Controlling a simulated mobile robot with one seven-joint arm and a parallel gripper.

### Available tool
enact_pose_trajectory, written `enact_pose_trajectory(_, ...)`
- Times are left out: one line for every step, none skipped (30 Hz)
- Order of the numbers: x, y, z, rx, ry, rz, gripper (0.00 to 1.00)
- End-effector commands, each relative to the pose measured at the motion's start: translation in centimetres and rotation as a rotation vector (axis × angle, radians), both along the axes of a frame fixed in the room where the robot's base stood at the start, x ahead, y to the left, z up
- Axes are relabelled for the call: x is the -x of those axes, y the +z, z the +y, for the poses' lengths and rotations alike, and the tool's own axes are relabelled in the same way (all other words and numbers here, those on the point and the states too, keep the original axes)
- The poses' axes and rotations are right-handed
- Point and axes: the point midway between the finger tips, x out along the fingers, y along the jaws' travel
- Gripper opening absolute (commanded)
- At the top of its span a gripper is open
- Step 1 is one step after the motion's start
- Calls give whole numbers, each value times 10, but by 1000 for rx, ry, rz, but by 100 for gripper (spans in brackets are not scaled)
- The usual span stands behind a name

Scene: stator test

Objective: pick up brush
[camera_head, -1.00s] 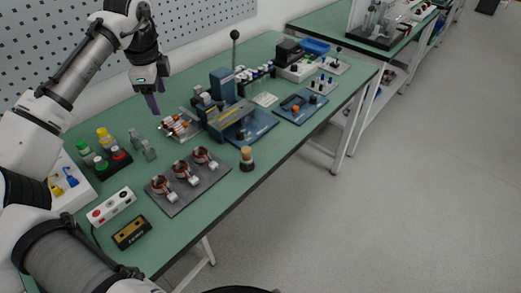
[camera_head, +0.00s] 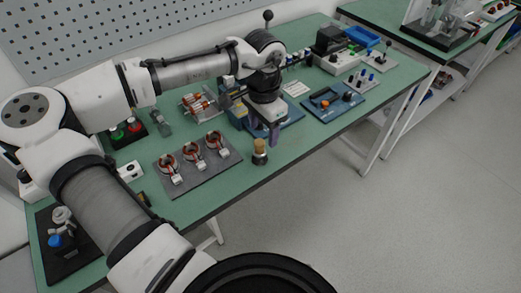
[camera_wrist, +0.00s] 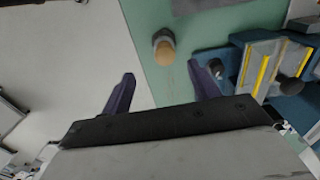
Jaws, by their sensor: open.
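The brush (camera_head: 260,147) appears to be the small upright piece with a tan top and dark lower part, near the front edge of the green table. It also shows in the wrist view (camera_wrist: 163,47), above the gap between my fingers. My gripper (camera_head: 274,134) is over the table, just right of the brush in the head view. In the wrist view my gripper (camera_wrist: 163,86) has its two purple fingers spread wide with nothing between them. The brush is apart from both fingers.
A grey plate (camera_head: 193,172) with three copper-wound stators lies left of the brush. A blue fixture (camera_head: 289,111) stands behind my gripper, and a blue tray (camera_head: 334,105) lies to the right. The table edge and open floor are close in front.

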Motion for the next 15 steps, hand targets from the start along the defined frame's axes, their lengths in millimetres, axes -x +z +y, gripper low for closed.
enact_pose_trajectory(0, -8, 0, -1, -1, 1, 61)
enact_pose_trajectory(0, -12, 0, -2, -1, 0, 61)
enact_pose_trajectory(0, -17, 0, -1, -1, 1, 61)
enact_pose_trajectory(-1, -20, 0, 0, -1, 0, 61)
enact_pose_trajectory(0, -22, 0, -1, -1, 1, 61)
enact_pose_trajectory(0, -25, 0, -1, -1, -1, 61)
enact_pose_trajectory(-1, -26, 0, -1, -1, -1, 61)
enact_pose_trajectory(-1, -27, 0, 0, -1, -1, 61)
enact_pose_trajectory(-1, -29, 1, 0, -1, -2, 61)
enact_pose_trajectory(-1, -31, 2, -2, -1, -1, 61)
enact_pose_trajectory(-1, -33, 3, -3, -1, 0, 61)
enact_pose_trajectory(-2, -37, 5, -3, -1, 0, 61)
enact_pose_trajectory(-2, -41, 6, -3, 0, 0, 61)
enact_pose_trajectory(-2, -45, 7, -2, -1, 0, 61)
enact_pose_trajectory(-3, -50, 9, -3, -1, 0, 61)
